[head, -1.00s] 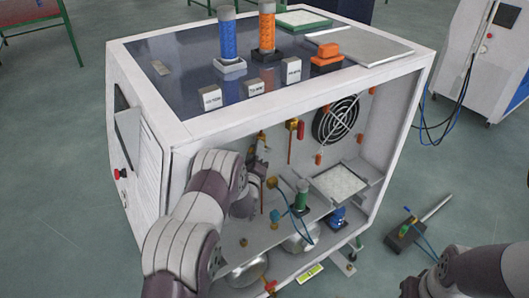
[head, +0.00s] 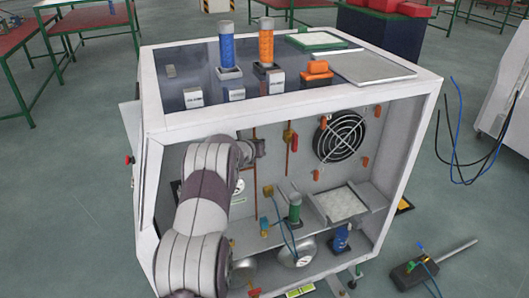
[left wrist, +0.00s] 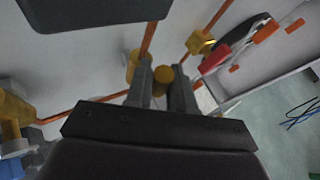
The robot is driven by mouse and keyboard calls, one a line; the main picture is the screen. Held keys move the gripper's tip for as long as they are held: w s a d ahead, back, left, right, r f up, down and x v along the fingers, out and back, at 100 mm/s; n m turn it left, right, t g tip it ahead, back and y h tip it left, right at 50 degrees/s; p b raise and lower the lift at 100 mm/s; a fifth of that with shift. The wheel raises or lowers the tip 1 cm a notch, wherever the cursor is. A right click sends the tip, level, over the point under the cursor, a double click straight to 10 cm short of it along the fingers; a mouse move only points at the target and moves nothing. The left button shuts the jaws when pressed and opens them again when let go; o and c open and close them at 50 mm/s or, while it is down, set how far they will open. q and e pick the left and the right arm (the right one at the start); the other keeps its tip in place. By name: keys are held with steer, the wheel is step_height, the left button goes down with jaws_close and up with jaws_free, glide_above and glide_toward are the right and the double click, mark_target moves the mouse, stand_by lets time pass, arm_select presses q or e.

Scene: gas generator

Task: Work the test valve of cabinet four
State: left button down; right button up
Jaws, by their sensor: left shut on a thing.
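The white cabinet (head: 290,107) stands open at the front, with copper pipes and brass fittings on its back wall. My left arm reaches into its upper left part, and my left gripper (head: 262,146) is small and partly hidden there. In the left wrist view its two grey fingers (left wrist: 164,92) are shut on a round brass knob (left wrist: 163,74) by a copper pipe. A brass valve (head: 288,136) with a red lever is to the right of the gripper. Its red lever (left wrist: 214,60) also shows in the wrist view. My right gripper is out of view.
A fan (head: 341,137) is on the back wall. A shelf below holds a green-bodied fitting (head: 294,208) and a white tray (head: 342,203). Blue and orange columns (head: 266,48) stand on top. A black tool (head: 412,272) lies on the floor at right.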

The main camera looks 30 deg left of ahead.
arm_select(q)
steer(key=shift+w+d+r+m+g+y, duration=0.2)
steer(key=shift+w+d+m+g+y, duration=0.1)
steer(key=shift+w+d+m+g, duration=0.25)
steer(key=shift+a, duration=0.15)
steer(key=c, duration=1.1)
jaws_free()
steer(key=shift+f+g, duration=0.1)
steer(key=shift+g, duration=0.15)
steer(key=shift+o, duration=0.2)
